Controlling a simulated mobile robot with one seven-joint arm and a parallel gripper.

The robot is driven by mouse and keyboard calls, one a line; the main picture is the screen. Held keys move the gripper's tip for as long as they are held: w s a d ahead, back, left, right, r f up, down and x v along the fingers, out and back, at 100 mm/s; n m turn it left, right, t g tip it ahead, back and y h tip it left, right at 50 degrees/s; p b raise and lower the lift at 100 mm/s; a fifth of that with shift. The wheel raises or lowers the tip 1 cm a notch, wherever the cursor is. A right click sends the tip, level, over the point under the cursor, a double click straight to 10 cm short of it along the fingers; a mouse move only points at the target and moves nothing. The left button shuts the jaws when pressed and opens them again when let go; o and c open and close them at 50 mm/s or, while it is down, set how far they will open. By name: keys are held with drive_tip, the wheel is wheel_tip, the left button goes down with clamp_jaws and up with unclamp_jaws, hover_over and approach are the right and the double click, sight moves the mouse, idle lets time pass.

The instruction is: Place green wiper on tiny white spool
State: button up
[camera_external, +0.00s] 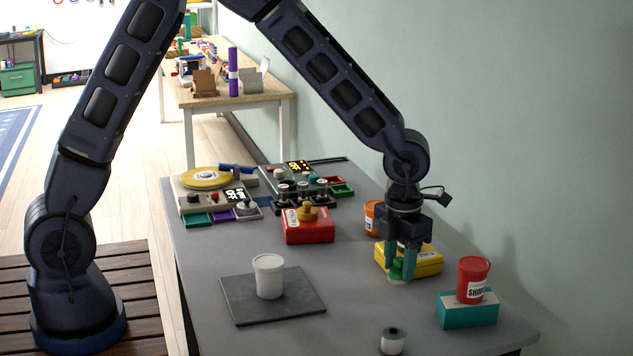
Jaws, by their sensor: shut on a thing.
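The tiny white spool (392,343), white with a dark top, stands upright near the front edge of the grey table. My gripper (401,268) points down above the table, behind the spool and slightly to its right. It is shut on a small green thing with a pale underside, which looks like the green wiper (397,272). The teal fingers partly hide the wiper. The wiper is apart from the spool, in front of a yellow box. I cannot tell whether it touches the table.
The yellow box (425,260) is just behind my gripper, with an orange jar (371,217) beyond. A red jar (473,280) stands on a teal block (455,310) at right. A white cup (269,278) stands on a dark mat (240,309). A red box (309,232) is farther back.

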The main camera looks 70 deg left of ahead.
sight(394, 331)
wheel_tip(394, 331, down, 12)
drive_tip(key=shift+r, duration=0.1)
idle(0.5)
drive_tip(key=o, duration=1)
drive_tip(key=shift+f, duration=0.2)
drive_tip(key=shift+r, duration=0.15)
